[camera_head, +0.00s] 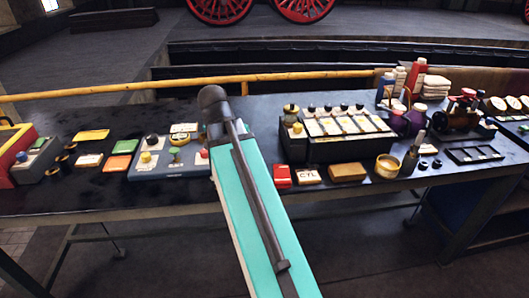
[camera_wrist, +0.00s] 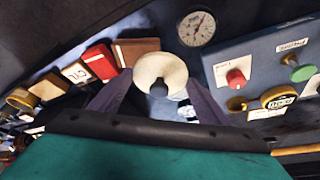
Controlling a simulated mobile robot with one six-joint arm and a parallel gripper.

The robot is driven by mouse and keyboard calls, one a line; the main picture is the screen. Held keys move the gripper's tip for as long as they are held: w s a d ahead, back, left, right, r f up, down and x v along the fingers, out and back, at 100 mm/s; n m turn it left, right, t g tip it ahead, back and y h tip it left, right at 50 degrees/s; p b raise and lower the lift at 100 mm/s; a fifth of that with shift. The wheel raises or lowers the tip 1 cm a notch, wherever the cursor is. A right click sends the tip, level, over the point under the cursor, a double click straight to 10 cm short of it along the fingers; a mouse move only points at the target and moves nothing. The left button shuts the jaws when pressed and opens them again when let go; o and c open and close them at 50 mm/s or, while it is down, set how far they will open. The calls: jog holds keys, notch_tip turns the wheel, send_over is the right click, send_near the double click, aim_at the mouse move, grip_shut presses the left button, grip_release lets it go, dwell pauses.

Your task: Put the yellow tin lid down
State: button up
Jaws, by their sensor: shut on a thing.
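My gripper (camera_wrist: 158,88) is shut on a pale yellow round lid with a dark knob, the tin lid (camera_wrist: 174,67), in the wrist view. One finger shows on each side of the lid. Dark bench top and a blue panel lie behind it; I cannot tell how high the lid is above them. In the head view my teal arm reaches over the bench, and the lid and fingertips are hidden. A round yellow tin (camera_head: 387,167) stands near the bench's front edge, right of the arm. A similar round tin (camera_wrist: 20,99) shows at the wrist view's left.
A red box (camera_head: 281,176), a CYL box (camera_head: 308,177) and a tan block (camera_head: 347,172) line the bench. Dark bench patches are bare.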

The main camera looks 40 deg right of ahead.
jog(key=w+a+n+t+y, duration=0.1)
jog(key=w+a+n, duration=0.5)
jog(key=a, duration=0.6)
jog(key=w+a+n+t+y, duration=0.1)
jog(key=w+a+n+y, duration=0.2)
jog(key=a, duration=1)
jog(key=shift+w+r+n+t, duration=0.25)
jog(key=shift+w+n+t, duration=0.15)
jog(key=shift+w+n, duration=1.6)
jog(key=shift+s+a, duration=0.15)
jog(key=shift+a, duration=0.1)
